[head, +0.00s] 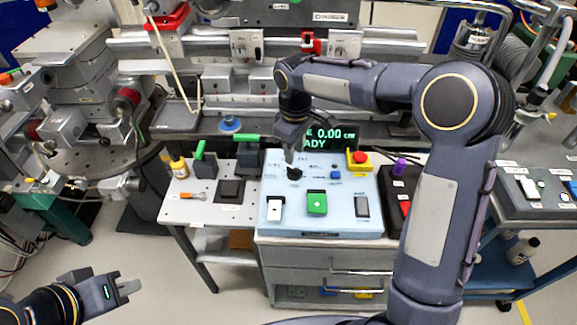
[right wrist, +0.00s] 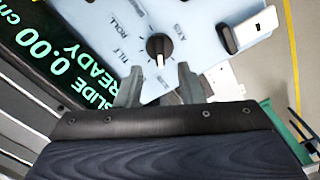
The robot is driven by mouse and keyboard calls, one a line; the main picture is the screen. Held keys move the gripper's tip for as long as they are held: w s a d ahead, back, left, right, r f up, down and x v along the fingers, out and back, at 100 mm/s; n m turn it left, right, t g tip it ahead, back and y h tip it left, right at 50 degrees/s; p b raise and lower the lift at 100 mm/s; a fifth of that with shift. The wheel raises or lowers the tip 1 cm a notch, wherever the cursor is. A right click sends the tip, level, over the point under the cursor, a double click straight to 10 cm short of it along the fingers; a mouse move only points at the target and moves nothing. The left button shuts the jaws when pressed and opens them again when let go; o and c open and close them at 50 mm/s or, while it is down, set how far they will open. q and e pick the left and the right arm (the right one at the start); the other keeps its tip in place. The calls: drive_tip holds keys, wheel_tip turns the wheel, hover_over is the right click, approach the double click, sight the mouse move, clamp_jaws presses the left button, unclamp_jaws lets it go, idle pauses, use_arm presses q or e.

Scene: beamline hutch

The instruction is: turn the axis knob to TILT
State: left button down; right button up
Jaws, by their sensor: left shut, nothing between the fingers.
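The axis knob (right wrist: 157,44) is black and round with a white pointer, on the pale blue control panel (right wrist: 212,40). In the right wrist view the pointer aims down toward a small label I cannot read clearly, away from the TILT and ROLL labels at its left. The knob also shows in the head view (head: 294,174). My right gripper (right wrist: 158,82) is open, its fingertips just short of the knob on either side of the pointer's line; I cannot tell any contact. My left gripper (head: 128,287) is shut and empty, low at the left, away from the panel.
The display (head: 331,137) behind the panel reads 0.00 cm and READY; the wrist view shows SLIDE. A red stop button (head: 360,157), a green switch (head: 317,203) and a white rocker (head: 274,209) are near the knob. Floor around my left gripper is clear.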

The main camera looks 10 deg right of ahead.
sight(294, 168)
wheel_tip(294, 168, down, 6)
drive_tip(key=shift+r, duration=0.1)
clamp_jaws()
idle(0.4)
